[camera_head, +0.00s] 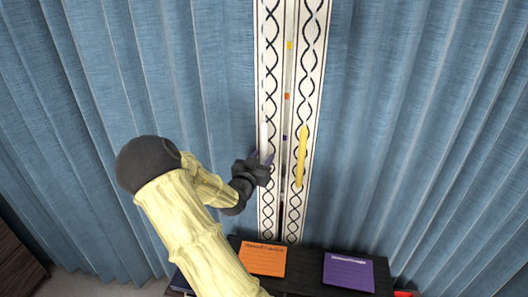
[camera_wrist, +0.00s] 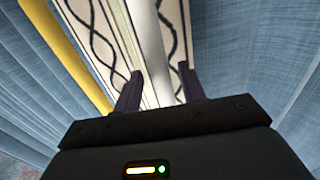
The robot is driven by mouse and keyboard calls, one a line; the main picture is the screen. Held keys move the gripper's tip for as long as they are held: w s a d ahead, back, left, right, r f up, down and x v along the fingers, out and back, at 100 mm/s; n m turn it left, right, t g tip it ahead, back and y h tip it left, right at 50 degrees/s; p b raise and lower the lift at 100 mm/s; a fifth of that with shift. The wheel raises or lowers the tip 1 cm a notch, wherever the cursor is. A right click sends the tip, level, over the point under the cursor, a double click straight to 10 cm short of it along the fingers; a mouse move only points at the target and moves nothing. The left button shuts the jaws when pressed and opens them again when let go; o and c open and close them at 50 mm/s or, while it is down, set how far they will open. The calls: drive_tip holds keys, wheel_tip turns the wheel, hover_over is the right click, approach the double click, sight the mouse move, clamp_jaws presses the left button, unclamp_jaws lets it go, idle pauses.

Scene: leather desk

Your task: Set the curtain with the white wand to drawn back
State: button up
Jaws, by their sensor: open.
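The white wand (camera_head: 264,138) hangs upright along the patterned edge band of the left blue curtain (camera_head: 215,80). My gripper (camera_head: 263,163) is at the wand's lower part, reaching in from the left. In the wrist view, the white wand (camera_wrist: 150,45) runs between the two dark fingers of my open gripper (camera_wrist: 160,88); I cannot tell whether either finger touches it. The yellow wand (camera_head: 302,155) hangs on the band of the right blue curtain (camera_head: 380,130); it also shows at the left of the wrist view (camera_wrist: 62,48). Only a narrow gap parts the two bands.
Small coloured things show in the gap. A dark desk (camera_head: 308,276) stands below, with an orange notebook (camera_head: 263,259) and a purple notebook (camera_head: 348,272) on it. A red thing (camera_head: 403,294) is at its right. Dark wooden furniture (camera_head: 18,252) stands at the lower left.

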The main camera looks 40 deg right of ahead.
drive_tip(key=shift+x, duration=1.1)
drive_tip(key=shift+c, duration=0.4)
